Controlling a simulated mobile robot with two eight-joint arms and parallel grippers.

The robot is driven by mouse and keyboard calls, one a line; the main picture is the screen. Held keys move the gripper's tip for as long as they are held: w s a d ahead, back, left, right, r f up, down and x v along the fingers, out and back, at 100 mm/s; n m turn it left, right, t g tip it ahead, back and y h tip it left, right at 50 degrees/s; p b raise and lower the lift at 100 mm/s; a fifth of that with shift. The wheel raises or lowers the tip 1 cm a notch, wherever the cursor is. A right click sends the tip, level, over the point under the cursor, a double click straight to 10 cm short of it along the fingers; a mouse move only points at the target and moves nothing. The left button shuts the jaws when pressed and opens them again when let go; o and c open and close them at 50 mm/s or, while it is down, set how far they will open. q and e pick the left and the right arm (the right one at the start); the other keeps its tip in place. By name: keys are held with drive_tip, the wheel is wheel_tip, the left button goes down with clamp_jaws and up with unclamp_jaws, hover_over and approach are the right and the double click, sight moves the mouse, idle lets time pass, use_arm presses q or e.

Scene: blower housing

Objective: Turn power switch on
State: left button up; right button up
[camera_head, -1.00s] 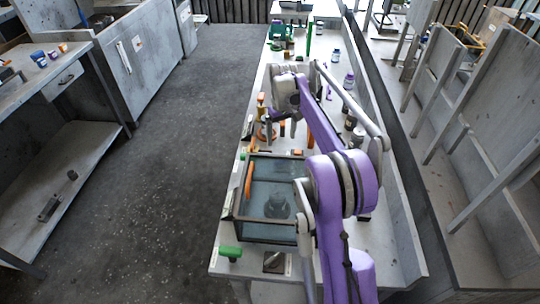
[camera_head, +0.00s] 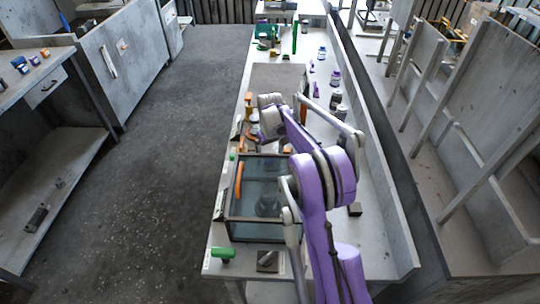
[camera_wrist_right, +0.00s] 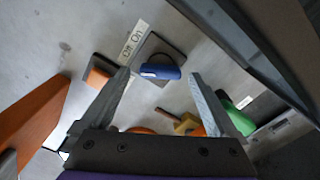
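In the right wrist view, a blue switch-like part (camera_wrist_right: 160,72) sits on a dark grey plate on the bench, beside a small label reading "Off On" (camera_wrist_right: 133,40). My right gripper (camera_wrist_right: 163,85) is open and empty, its two fingertips apart on either side of the blue part in the picture. I cannot tell the remaining height, and no contact shows. In the head view my right gripper (camera_head: 262,140) is low over the bench, just beyond the glass box, with its fingers hardly visible. My left gripper is out of view.
A glass-sided box (camera_head: 262,200) with an orange handle stands on the bench (camera_head: 375,235). Orange parts (camera_wrist_right: 40,118), a yellow part (camera_wrist_right: 184,124) and a green part (camera_wrist_right: 238,117) lie around the gripper. Bottles (camera_head: 335,78) line the right side. The left aisle is clear.

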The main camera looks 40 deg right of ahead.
drive_tip(key=c, duration=1.3)
drive_tip(key=shift+c, duration=0.2)
drive_tip(key=shift+m, duration=0.4)
drive_tip(key=m+b, duration=0.1)
drive_tip(key=m, duration=0.4)
drive_tip(key=shift+s+d, duration=0.1)
drive_tip(key=shift+d, duration=0.05)
drive_tip(key=m+b, duration=0.1)
drive_tip(key=m, duration=0.5)
drive_tip(key=shift+s+d, duration=0.1)
drive_tip(key=o, duration=1.4)
